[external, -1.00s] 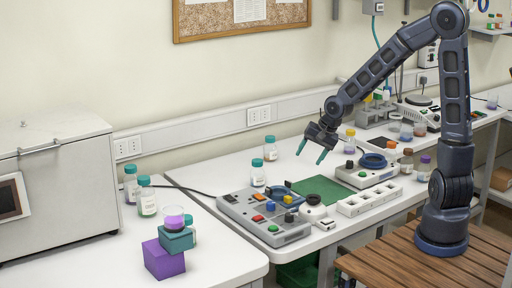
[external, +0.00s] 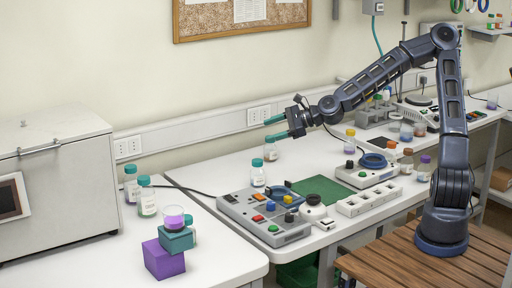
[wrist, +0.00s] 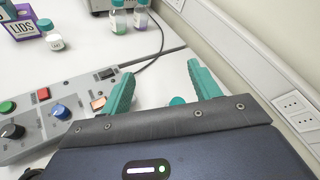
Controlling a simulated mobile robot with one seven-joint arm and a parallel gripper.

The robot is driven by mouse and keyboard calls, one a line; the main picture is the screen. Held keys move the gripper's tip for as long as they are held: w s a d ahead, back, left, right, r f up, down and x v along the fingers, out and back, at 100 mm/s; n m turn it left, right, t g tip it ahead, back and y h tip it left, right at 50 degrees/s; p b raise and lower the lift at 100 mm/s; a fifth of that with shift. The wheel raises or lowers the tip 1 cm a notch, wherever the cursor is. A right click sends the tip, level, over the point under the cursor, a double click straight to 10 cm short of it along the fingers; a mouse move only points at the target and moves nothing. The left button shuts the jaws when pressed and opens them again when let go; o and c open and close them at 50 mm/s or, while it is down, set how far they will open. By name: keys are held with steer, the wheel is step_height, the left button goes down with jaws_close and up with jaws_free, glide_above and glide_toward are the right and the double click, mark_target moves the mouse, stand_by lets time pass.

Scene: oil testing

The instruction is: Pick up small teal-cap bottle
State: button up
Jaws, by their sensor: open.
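Several clear bottles with teal caps are in view. One (external: 271,150) stands at the back of the right table by the wall, and another (external: 258,177) stands behind the control box. A small white one (wrist: 53,40) stands by the purple LIDS box, partly hidden in the external view. Two more (external: 147,202) (external: 131,185) stand on the left table. I cannot tell which bottle the task means. My gripper (external: 272,128) is open and empty, its teal fingers pointing left above the back bottle. In the wrist view a teal cap (wrist: 178,101) shows between the fingers (wrist: 161,72).
A control box (external: 265,217) with coloured buttons stands at the right table's front left, beside a green mat (external: 320,190). Purple and teal boxes (external: 163,260) stand on the left table, with a grey cabinet (external: 55,190) behind. The wall is close behind the bottles.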

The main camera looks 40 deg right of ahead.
steer(key=w+d+r+m+t+y, duration=0.1)
steer(key=w+d+r+m+t, duration=0.1)
steer(key=d+r+m, duration=0.3)
steer(key=w+d+r+m+t, duration=0.1)
steer(key=r+m+t, duration=0.15)
steer(key=r, duration=0.55)
glide_toward(257, 173)
steer(key=w+r, duration=0.2)
steer(key=shift+w+d+r+n, duration=0.1)
steer(key=shift+w+r+n, duration=0.15)
steer(key=shift+w+r, duration=0.1)
steer(key=shift+w+f, duration=0.15)
steer(key=shift+w, duration=0.05)
steer(key=shift+x, duration=5.2)
steer(key=shift+d, duration=0.1)
steer(key=c, duration=1.2)
